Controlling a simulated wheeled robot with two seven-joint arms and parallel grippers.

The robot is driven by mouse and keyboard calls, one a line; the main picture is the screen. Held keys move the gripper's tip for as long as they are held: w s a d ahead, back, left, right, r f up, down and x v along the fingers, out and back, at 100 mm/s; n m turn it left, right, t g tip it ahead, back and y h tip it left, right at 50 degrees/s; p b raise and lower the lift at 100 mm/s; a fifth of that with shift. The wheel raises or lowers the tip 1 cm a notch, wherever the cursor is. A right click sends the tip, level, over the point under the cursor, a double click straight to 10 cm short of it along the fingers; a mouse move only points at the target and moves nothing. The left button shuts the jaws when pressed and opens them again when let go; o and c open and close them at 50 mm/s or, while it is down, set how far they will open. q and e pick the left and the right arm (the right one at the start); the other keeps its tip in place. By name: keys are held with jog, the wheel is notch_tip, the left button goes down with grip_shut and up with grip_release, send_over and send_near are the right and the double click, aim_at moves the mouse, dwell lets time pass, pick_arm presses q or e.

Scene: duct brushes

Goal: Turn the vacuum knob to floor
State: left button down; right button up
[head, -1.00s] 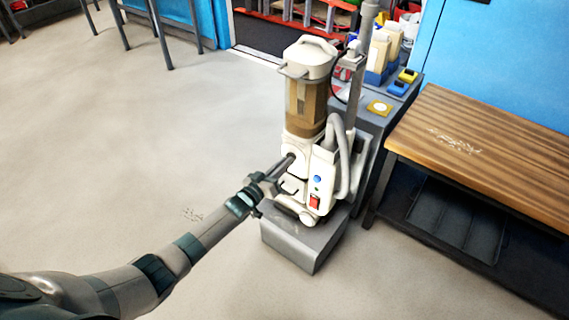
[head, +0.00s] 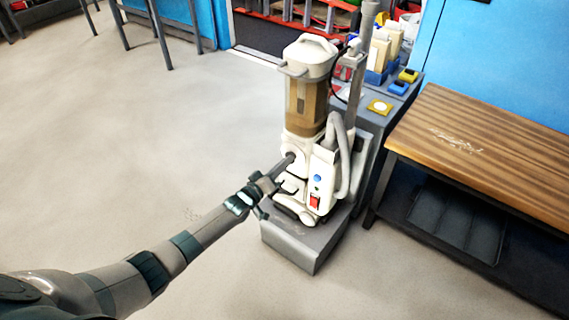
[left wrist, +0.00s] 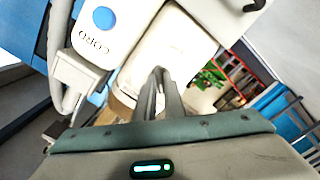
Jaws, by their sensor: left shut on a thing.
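The vacuum (head: 304,120) stands upright, with a white lid, a brownish clear canister and a white lower body. It also fills much of the left wrist view (left wrist: 165,45). My left gripper (head: 287,162) reaches in from the left and is shut at the front of the lower body, just below the canister. The knob there is hidden by my fingertips, so its setting cannot be read. In the left wrist view my two fingers (left wrist: 159,78) are close together against the white body. My right gripper is not in view.
The vacuum stands on a grey block (head: 292,245). A side panel has a red switch (head: 314,202) and a blue button (left wrist: 103,17) marked CORD. A grey hose (head: 344,155) loops at its right. A wooden bench (head: 480,145) stands further right. Floor at left is clear.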

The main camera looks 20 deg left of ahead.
pick_arm(q)
jog(key=c, duration=1.8)
grip_release()
jog(key=shift+c, duration=0.2)
jog(key=shift+s, duration=0.2)
jog(key=v, duration=1.7)
jog(key=shift+p, duration=0.45)
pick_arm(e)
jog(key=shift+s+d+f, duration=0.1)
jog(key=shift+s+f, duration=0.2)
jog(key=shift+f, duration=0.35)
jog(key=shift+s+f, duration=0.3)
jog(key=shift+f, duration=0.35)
pick_arm(q)
jog(key=shift+a, duration=0.1)
